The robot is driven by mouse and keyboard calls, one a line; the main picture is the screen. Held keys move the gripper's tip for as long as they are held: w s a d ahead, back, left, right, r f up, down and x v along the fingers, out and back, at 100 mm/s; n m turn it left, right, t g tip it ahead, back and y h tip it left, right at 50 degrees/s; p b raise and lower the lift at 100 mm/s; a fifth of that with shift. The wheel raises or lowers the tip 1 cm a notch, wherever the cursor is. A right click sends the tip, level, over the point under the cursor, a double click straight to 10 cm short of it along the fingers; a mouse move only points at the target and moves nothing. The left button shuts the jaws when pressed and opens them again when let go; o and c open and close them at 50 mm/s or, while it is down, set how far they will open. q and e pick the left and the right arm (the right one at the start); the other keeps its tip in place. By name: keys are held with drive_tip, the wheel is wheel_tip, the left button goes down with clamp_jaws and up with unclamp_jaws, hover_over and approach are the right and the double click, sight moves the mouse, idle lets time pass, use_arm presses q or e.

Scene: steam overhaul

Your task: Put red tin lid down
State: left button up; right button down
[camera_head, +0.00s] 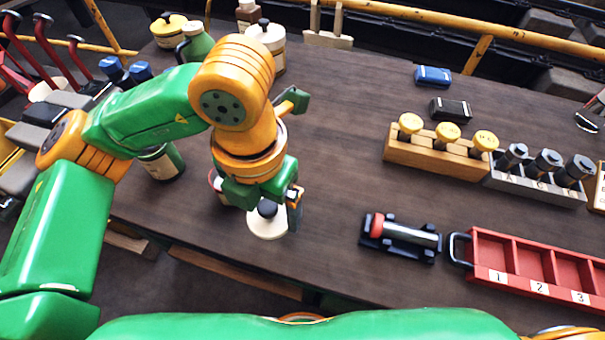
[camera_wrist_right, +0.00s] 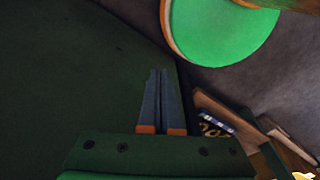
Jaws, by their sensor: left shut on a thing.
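A round cream lid (camera_head: 266,226) with a black knob shows beneath my left gripper (camera_head: 278,207). My left gripper is shut on the lid at its knob, and the fingers partly cover it. The lid appears to be over the table near its front edge; I cannot tell whether it touches the wood. A bit of a red tin (camera_head: 215,182) shows just left of the gripper, mostly hidden behind it. My right gripper (camera_wrist_right: 159,78) is in the right wrist view, its two fingers together with nothing between them.
A green tin (camera_head: 163,164) stands left of my left gripper. More tins stand at the back left. A black cradle (camera_head: 381,244) with a metal cylinder, a red tray (camera_head: 505,246) and a wooden rack (camera_head: 427,155) stand to the right. The middle of the table (camera_head: 335,140) is clear.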

use_arm(q)
drive_tip(key=w+d+f, duration=0.1)
drive_tip(key=f, duration=0.1)
drive_tip(key=w+d+f, duration=0.3)
drive_tip(key=f, duration=0.1)
drive_tip(key=shift+w+d+p, duration=0.3)
drive_tip(key=f, duration=0.1)
drive_tip(key=f+p, duration=0.1)
drive_tip(key=f, duration=0.1)
drive_tip(key=shift+w+f+p, duration=0.2)
drive_tip(key=shift+f+p, duration=0.1)
drive_tip(key=shift+d+f, duration=0.1)
drive_tip(key=shift+f, duration=0.05)
